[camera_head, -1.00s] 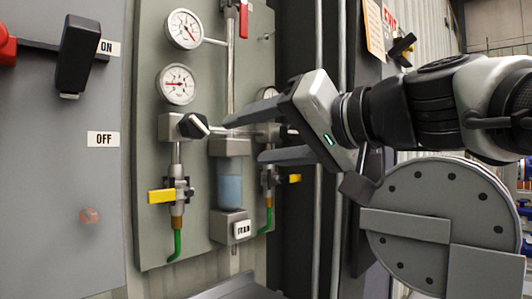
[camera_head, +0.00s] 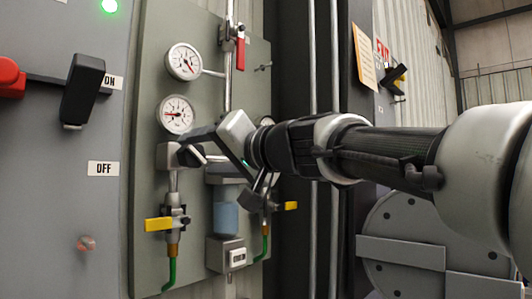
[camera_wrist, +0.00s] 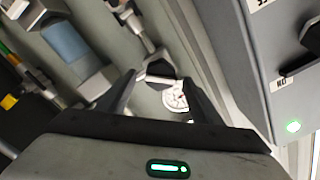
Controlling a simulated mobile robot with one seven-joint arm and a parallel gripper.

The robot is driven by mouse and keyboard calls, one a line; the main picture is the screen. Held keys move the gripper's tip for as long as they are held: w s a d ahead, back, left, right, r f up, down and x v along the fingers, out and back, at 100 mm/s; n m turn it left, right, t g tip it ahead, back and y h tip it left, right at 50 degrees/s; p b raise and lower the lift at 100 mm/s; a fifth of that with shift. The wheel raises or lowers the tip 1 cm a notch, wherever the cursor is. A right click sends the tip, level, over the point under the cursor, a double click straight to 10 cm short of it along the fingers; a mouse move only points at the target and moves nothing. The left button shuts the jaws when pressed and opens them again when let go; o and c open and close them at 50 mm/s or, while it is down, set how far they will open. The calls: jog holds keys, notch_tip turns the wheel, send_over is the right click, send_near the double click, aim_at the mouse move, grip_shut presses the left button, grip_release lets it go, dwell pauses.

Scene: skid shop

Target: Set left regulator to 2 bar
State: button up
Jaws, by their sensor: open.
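The left regulator (camera_head: 168,157) is a grey block on the panel, with a black knob (camera_head: 190,157) on its right side. Its round white gauge (camera_head: 176,115) sits above; the needle points left and the numbers are too small to read. My gripper (camera_head: 198,146) is open at the knob, and a finger partly covers it. In the wrist view the gripper (camera_wrist: 160,78) has its fingers apart on either side of the knob area, with the gauge (camera_wrist: 174,98) between them. I cannot tell if the fingers touch the knob. The right regulator is mostly hidden behind my gripper.
A second gauge (camera_head: 184,61) and a red-handled valve (camera_head: 240,54) are above. Below are a yellow-handled valve (camera_head: 158,224), a blue-filled bowl (camera_head: 226,217) and a small counter (camera_head: 238,258). A grey cabinet with a black ON/OFF lever (camera_head: 83,90) stands at left.

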aim_at(199, 155)
jog(key=shift+x, duration=1.7)
jog(key=c, duration=1.1)
jog(key=shift+o, duration=0.2)
jog(key=m, duration=0.5)
jog(key=shift+m, duration=0.4)
jog(key=m+p, duration=0.1)
jog(key=m, duration=0.4)
jog(key=shift+m, duration=0.4)
